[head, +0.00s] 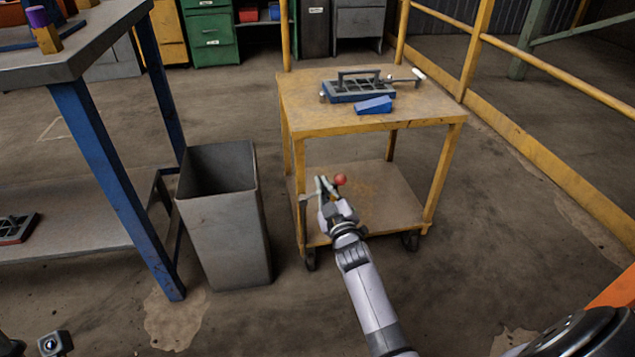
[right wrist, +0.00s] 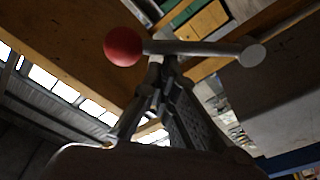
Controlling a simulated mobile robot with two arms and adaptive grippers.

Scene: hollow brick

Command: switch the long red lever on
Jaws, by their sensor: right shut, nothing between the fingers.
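The long lever has a red ball knob (head: 340,180) on a thin grey rod. In the right wrist view the red knob (right wrist: 123,46) is at upper left, and the rod (right wrist: 200,48) runs nearly level to a round grey end (right wrist: 252,55). My right gripper (head: 326,183) is beside the knob; its fingers are shut and empty. In the right wrist view the fingertips (right wrist: 166,70) meet just below the rod, close to the knob; I cannot tell whether they touch.
The yellow cart (head: 300,118) carries a blue-based clamp-like fixture (head: 358,90) and a blue block (head: 374,106). A grey bin (head: 228,240) stands left of it, beside a blue-legged workbench (head: 90,150). A yellow railing (head: 555,170) runs at the right. The floor in front is open.

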